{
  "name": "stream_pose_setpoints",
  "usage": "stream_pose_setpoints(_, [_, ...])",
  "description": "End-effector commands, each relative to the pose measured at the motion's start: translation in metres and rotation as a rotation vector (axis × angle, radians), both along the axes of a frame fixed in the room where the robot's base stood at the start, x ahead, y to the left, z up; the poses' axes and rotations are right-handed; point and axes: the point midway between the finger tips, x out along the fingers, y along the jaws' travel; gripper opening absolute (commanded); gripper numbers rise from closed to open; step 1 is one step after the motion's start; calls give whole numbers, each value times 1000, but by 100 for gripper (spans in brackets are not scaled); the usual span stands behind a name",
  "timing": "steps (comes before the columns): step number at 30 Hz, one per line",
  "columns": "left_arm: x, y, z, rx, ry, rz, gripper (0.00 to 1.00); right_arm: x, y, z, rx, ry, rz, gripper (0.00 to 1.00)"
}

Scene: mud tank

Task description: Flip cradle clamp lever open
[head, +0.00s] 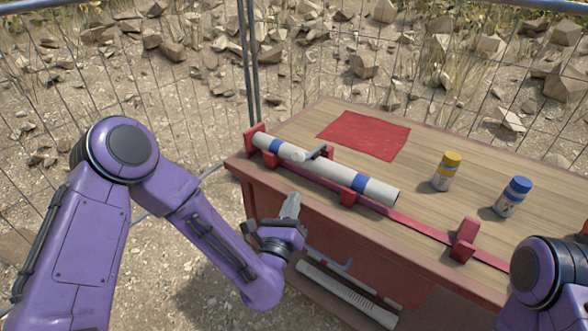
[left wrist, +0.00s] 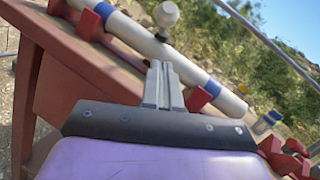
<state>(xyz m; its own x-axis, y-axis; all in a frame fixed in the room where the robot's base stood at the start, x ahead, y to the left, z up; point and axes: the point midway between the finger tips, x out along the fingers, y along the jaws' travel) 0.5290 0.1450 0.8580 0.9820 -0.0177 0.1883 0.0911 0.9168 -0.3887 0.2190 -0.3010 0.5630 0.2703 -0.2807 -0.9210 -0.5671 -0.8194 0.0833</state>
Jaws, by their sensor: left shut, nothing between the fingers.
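A pale grey tube (head: 340,178) with blue bands lies in red cradles (head: 349,195) along the near edge of the wooden table. The clamp lever (head: 318,153), dark with a pale round knob (head: 298,156), lies by the tube's middle. My left gripper (head: 291,203) is shut and empty, below and in front of the tube, apart from the lever. Its closed fingers (left wrist: 163,80) point up toward the tube. My right gripper is out of view.
A yellow-capped bottle (head: 446,172) and a blue-capped bottle (head: 512,197) stand on the table at the right. A red cloth (head: 365,135) lies behind the tube. A separate red cradle block (head: 465,240) stands right of the tube. A wire fence (head: 180,90) runs behind.

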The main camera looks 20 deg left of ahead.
Motion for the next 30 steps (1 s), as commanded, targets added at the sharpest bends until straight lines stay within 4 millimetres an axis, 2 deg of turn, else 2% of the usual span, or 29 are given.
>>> stream_pose_setpoints(1, [11, 1, 6, 0, 0, 3, 0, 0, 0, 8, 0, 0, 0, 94])
stream_pose_setpoints(4, [32, 0, 10, 1, -1, 1, 0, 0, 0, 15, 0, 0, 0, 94])
stream_pose_setpoints(9, [47, 7, 30, 1, 1, 1, 0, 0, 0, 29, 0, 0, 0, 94])
stream_pose_setpoints(15, [55, 10, 37, 0, 1, 1, 0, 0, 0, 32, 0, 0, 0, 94])
stream_pose_setpoints(25, [55, 12, 37, 0, 3, 1, 0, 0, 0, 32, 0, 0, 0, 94])
stream_pose_setpoints(30, [55, 11, 46, 8, 28, 3, 0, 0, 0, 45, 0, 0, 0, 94])
